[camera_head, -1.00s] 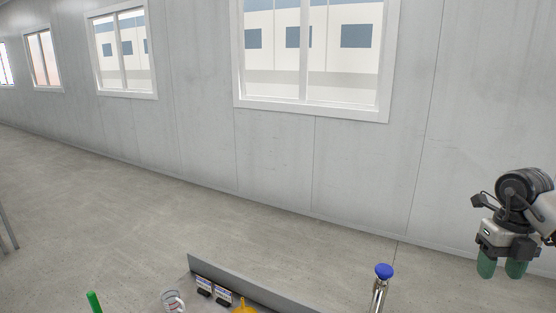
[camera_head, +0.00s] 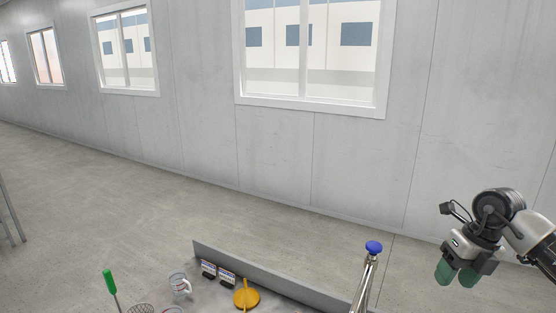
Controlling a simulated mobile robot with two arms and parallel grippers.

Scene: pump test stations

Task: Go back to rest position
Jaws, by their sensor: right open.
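My right gripper (camera_head: 457,273) is at the right of the head view, with green fingertips pointing down and a gap between them. It is open and nothing shows between its fingers. It hangs in the air to the right of the bench (camera_head: 270,285), apart from everything on it. My left gripper is not in view.
A metal post with a blue cap (camera_head: 374,247) stands at the bench's right end. The bench holds a yellow round-based object (camera_head: 246,295), small dark display units (camera_head: 209,268), a glass mug (camera_head: 180,284) and a green-handled tool (camera_head: 110,282). A windowed wall (camera_head: 270,150) stands behind open floor.

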